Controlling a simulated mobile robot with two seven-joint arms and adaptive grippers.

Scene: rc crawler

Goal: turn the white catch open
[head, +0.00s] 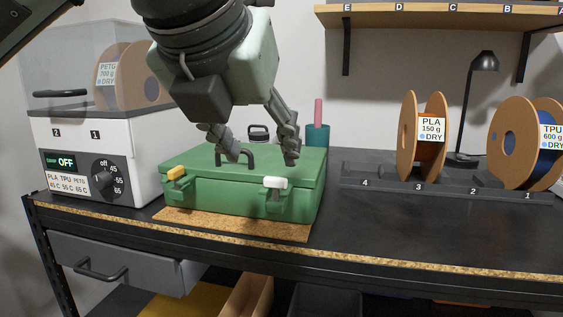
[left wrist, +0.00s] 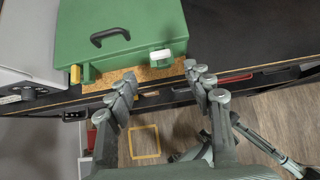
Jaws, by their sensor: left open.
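A green case (head: 243,194) stands on a cork mat, its lid down, with a dark handle on top. The white catch (head: 275,183) is at the right of its front face, over a green bracket, and its bar looks roughly level. It also shows in the left wrist view (left wrist: 161,55). A yellow catch (head: 177,173) is at the front left of the case. My left gripper (head: 262,157) is open and empty, fingers pointing down, in front of and above the case. In the left wrist view its fingertips (left wrist: 161,74) straddle the white catch's line, apart from it. My right gripper is out of view.
A white dryer (head: 90,140) with a spool under its clear cover stands left of the case. A numbered rack (head: 448,186) with two spools and a black lamp (head: 484,62) are at the right. Dark bench surface is free at front right. A shelf (head: 435,16) hangs above.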

